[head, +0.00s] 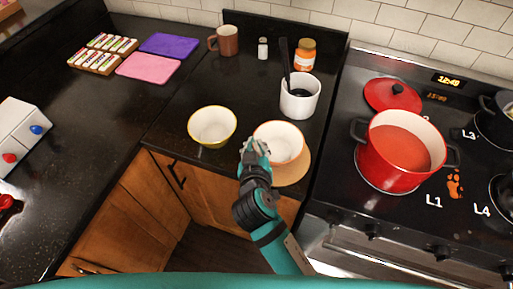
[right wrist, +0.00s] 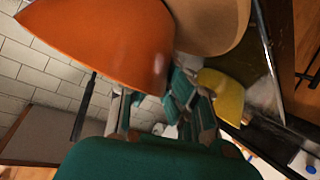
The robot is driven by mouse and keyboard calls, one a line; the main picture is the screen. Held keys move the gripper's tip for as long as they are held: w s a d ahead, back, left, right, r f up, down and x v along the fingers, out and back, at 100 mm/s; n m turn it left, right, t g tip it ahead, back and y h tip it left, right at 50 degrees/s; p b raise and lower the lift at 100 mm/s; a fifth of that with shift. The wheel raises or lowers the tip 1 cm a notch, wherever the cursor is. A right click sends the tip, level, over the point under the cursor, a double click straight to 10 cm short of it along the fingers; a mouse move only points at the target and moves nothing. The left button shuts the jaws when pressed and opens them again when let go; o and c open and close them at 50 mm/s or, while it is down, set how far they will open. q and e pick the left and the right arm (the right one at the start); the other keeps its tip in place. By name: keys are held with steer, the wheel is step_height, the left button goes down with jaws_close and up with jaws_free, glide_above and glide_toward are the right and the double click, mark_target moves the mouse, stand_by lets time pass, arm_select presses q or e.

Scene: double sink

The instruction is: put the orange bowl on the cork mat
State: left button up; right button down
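The orange bowl (head: 287,141), pale inside, is over the back part of the round cork mat (head: 294,174) in the head view, covering much of it. Its orange outside (right wrist: 95,38) fills the upper left of the right wrist view, with the mat (right wrist: 212,22) beside it. I cannot tell whether the bowl rests on the mat or is just above it. My right gripper (head: 255,149) is at the bowl's left rim. Its fingers (right wrist: 160,112) stand apart, with the bowl's edge between them. My left gripper is out of view.
A yellow bowl (head: 211,126) stands left of the gripper. A white pot with dark utensils (head: 299,99) is behind the orange bowl. A red pot (head: 398,152) sits on the stove at right. A mug (head: 228,41), shaker (head: 263,48) and jar (head: 305,55) stand at the back.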

steer(key=c, duration=1.9)
jaws_free()
steer(key=o, duration=0.4)
steer(key=shift+s+r, duration=0.15)
steer(key=p+v, duration=0.3)
steer(key=v, duration=0.8)
steer(key=shift+s+r, duration=0.15)
steer(key=shift+s, duration=0.2)
